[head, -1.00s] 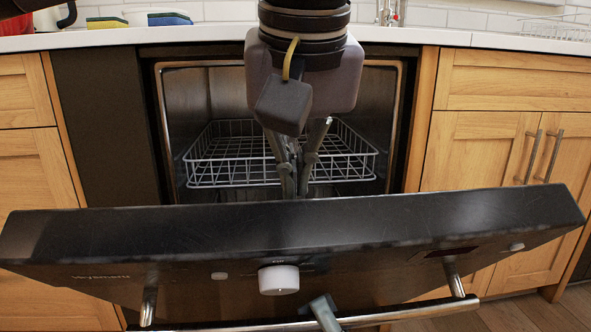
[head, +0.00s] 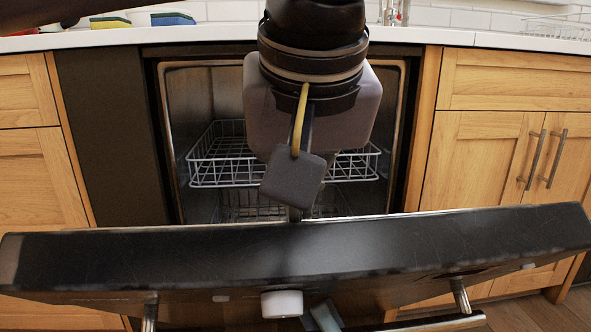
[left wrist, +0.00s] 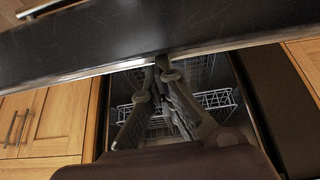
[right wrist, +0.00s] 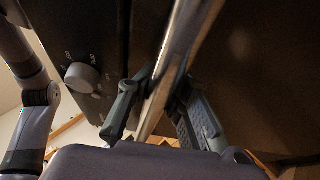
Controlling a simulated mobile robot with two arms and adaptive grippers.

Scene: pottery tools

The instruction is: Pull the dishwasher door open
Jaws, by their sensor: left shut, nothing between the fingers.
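The black dishwasher door (head: 150,255) is tilted partly open in the head view, with its top edge across the lower picture. My left gripper (left wrist: 160,65) is shut and empty. In the left wrist view its fingertips meet at the door's inner upper edge; in the head view my wrist hides most of the fingers. My right gripper (right wrist: 160,95) has a finger on each side of the silver handle bar (right wrist: 180,45) in the right wrist view. Whether the fingers press on the bar is unclear. In the head view the handle (head: 440,323) shows at the bottom edge.
The dishwasher's wire racks (head: 215,155) stand inside the open cavity behind the door. Wooden cabinets (head: 490,155) flank it. A white countertop (head: 440,38) runs above, with sponges (head: 172,19) at the left. The door's white knob (head: 282,303) faces outward.

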